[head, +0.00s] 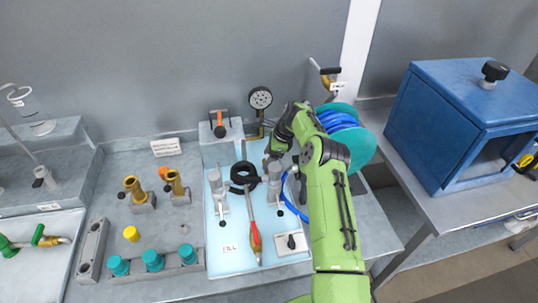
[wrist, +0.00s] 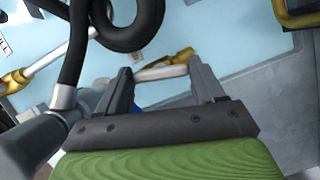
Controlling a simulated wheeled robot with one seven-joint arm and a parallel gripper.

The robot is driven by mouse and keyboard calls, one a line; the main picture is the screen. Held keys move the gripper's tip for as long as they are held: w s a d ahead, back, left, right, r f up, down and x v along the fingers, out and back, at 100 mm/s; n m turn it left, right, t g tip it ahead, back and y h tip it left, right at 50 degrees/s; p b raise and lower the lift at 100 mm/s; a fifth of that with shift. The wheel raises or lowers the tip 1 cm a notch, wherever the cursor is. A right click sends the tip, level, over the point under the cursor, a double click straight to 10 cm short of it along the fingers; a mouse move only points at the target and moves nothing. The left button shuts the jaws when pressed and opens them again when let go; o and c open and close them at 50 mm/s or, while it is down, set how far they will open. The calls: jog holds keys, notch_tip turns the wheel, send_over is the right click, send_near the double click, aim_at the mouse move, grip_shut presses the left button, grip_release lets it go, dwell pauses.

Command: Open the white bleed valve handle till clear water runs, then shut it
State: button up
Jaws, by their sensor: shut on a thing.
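The white bleed valve handle (wrist: 158,73) lies between the fingertips of my gripper (wrist: 157,68) in the wrist view. A brass valve body (wrist: 182,57) joins the handle's right end. My gripper is shut on the handle, with one finger at each end of it. In the head view my green arm reaches over the light-blue tray, and my gripper (head: 270,158) is at the tray's back right. There the arm and gripper hide the handle. I cannot make out any running water in either view.
A black hose coil (head: 244,177) lies left of my gripper; its loop (wrist: 128,22) is close in the wrist view. A pressure gauge (head: 260,98) stands behind. A teal reel with blue hose (head: 345,132) is right of the arm. A blue cabinet (head: 450,110) stands farther right.

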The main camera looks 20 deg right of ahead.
jog(key=shift+w+n+g, duration=0.1)
jog(key=shift+n+g, duration=0.2)
jog(key=shift+n, duration=0.5)
jog(key=shift+r, duration=0.1)
jog(key=o, duration=1)
jog(key=shift+o, duration=0.2)
jog(key=w+p+v, duration=0.1)
jog(key=p+v, duration=0.4)
jog(key=v, duration=0.2)
jog(key=shift+s+r, duration=0.25)
jog(key=shift+s, duration=0.3)
jog(key=shift+d+f, duration=0.1)
jog(key=shift+d, duration=0.05)
